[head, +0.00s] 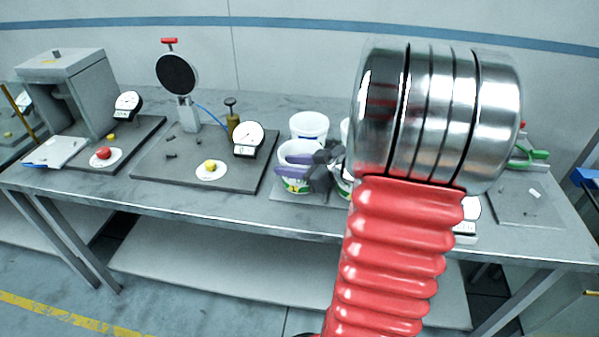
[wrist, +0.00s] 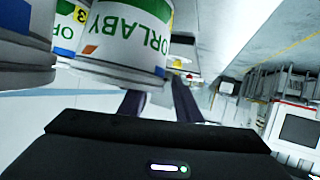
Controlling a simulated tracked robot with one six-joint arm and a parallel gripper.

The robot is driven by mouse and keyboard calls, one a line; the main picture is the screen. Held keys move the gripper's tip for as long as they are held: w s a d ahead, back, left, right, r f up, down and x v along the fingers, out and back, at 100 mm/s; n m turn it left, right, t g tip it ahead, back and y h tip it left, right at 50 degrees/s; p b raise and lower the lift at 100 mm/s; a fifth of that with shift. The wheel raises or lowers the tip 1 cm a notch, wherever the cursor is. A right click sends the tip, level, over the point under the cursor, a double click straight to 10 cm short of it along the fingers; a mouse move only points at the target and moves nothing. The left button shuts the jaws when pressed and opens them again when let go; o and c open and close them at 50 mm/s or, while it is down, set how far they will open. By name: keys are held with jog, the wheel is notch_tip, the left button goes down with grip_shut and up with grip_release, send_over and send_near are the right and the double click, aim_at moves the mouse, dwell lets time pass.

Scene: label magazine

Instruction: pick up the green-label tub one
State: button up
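In the head view a white tub (head: 296,186) with green on its label stands at the front of a group of tubs on the bench. My gripper (head: 288,164) crosses in front of its upper part, with purple-grey fingers pointing left. In the wrist view a white tub with green lettering (wrist: 128,35) fills the upper left, close to the camera. My gripper (wrist: 160,95) has two dark fingers apart with an empty gap between them. The near finger passes behind the tub's edge there. I cannot tell whether they touch.
Another white tub (head: 309,126) stands behind, and one more is partly hidden by my arm. A second labelled tub (wrist: 40,22) shows at the wrist view's left edge. A dial gauge (head: 248,139) and a dark plate (head: 197,150) with fixtures lie to the left.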

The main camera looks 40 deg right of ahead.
jog(key=shift+c, duration=0.4)
grip_shut()
dwell(0.4)
